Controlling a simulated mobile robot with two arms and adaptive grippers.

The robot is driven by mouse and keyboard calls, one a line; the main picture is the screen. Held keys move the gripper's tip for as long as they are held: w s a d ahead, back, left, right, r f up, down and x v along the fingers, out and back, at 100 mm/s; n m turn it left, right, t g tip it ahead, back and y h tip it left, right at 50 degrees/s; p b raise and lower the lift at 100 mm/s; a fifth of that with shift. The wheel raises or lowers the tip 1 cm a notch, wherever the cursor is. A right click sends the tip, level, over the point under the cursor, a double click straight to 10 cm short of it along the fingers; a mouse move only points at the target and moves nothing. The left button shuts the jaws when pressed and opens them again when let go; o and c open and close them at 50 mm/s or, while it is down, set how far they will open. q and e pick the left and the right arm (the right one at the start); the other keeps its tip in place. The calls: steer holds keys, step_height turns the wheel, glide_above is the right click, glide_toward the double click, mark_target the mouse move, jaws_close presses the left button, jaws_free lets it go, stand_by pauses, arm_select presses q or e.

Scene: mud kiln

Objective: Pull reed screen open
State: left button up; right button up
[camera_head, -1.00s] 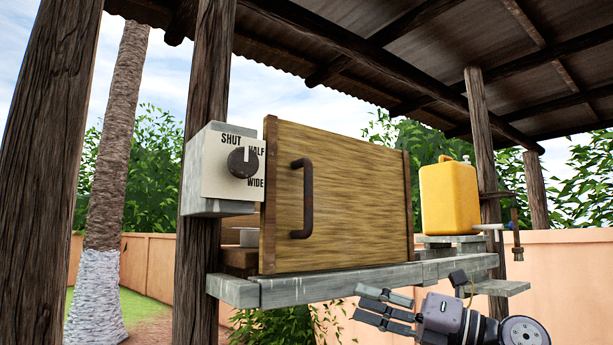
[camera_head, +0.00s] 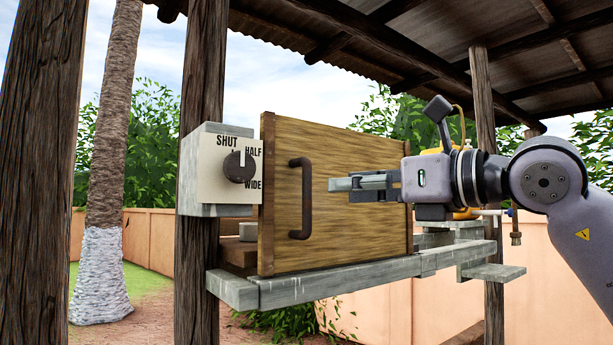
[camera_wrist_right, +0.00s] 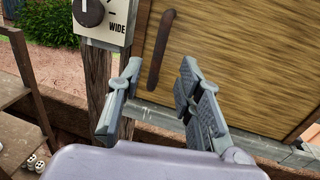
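The reed screen (camera_head: 345,235) is a tan panel in a wooden frame, standing upright on a grey plank shelf. Its dark brown vertical handle (camera_head: 306,198) is near its left side. My right gripper (camera_head: 333,186) is in front of the screen, right of the handle and pointing left toward it. In the right wrist view the gripper's fingers (camera_wrist_right: 155,105) are spread apart and empty, with the handle (camera_wrist_right: 160,50) ahead, beyond the fingertips, not touched. My left gripper does not show in any view.
A dial box (camera_head: 215,170) marked SHUT, HALF, WIDE is on the post left of the screen. The grey plank shelf (camera_head: 330,285) runs below. A yellow can (camera_head: 462,214) is mostly hidden behind my right arm. Dice (camera_wrist_right: 35,162) lie at lower left in the wrist view.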

steer(key=p, duration=0.4)
glide_above(307, 225)
steer(key=w, duration=0.1)
steer(key=shift+c, duration=0.3)
jaws_close()
stand_by(0.4)
